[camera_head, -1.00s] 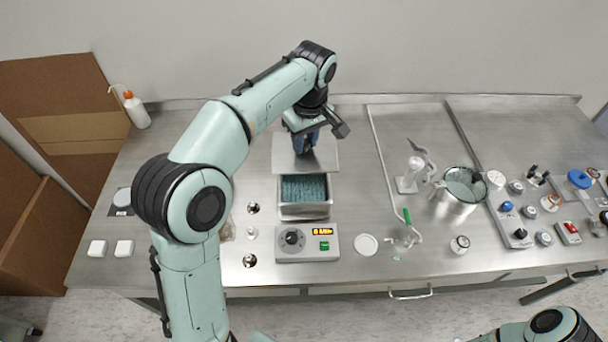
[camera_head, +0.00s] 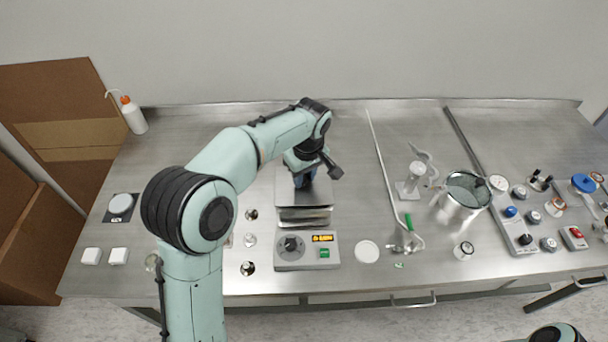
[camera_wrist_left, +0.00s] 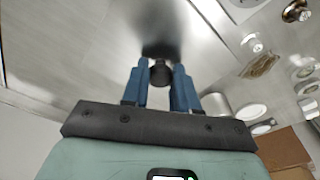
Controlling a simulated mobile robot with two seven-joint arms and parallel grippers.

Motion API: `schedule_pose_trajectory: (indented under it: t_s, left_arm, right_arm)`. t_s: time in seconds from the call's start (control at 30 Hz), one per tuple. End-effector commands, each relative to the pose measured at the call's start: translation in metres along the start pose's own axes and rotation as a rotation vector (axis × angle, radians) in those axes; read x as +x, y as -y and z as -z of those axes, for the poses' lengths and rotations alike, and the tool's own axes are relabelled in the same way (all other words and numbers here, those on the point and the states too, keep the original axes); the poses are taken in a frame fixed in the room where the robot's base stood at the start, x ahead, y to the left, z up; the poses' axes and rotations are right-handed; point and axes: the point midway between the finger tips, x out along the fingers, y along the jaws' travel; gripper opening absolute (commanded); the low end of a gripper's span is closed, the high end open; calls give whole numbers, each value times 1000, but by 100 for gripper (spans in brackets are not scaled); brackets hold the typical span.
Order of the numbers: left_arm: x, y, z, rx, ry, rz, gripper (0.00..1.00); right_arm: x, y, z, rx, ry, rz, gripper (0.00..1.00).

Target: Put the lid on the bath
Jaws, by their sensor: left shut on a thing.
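The bath (camera_head: 304,222) is a steel box behind its control unit (camera_head: 307,250), which has a knob and a lit orange display. The flat metal lid (camera_head: 316,195) lies over the top of the bath and covers the blue-green inside. I cannot tell whether it rests flush on the rim. My left gripper (camera_head: 304,178) is above the lid, shut on its dark knob. In the left wrist view the knob (camera_wrist_left: 160,72) sits between the blue fingers (camera_wrist_left: 160,85), with the shiny lid beyond. My right gripper is out of view.
Right of the bath stand a white stand (camera_head: 409,183), a thin rod with a green clamp (camera_head: 408,222) and a steel pot (camera_head: 460,200). A white disc (camera_head: 367,251) lies beside the control unit. A wash bottle (camera_head: 134,117) stands at the back left. The bench behind the bath is clear.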

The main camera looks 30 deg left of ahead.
Motion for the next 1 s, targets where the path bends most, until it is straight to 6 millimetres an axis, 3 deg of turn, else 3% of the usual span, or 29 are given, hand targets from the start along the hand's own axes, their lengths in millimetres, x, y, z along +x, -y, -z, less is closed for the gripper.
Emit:
schedule_pose_trajectory:
  t_s: [0.5,0.53,0.6,1.0]
  left_arm:
    - [12,0,-1,0,0,0,0]
    - [12,0,-2,0,0,0,32]
    - [11,0,-2,0,0,0,54]
    - [3,-1,0,0,-1,-2,54]
  right_arm:
    - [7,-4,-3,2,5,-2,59]
    - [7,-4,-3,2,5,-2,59]
    - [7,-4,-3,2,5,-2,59]
    - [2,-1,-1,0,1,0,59]
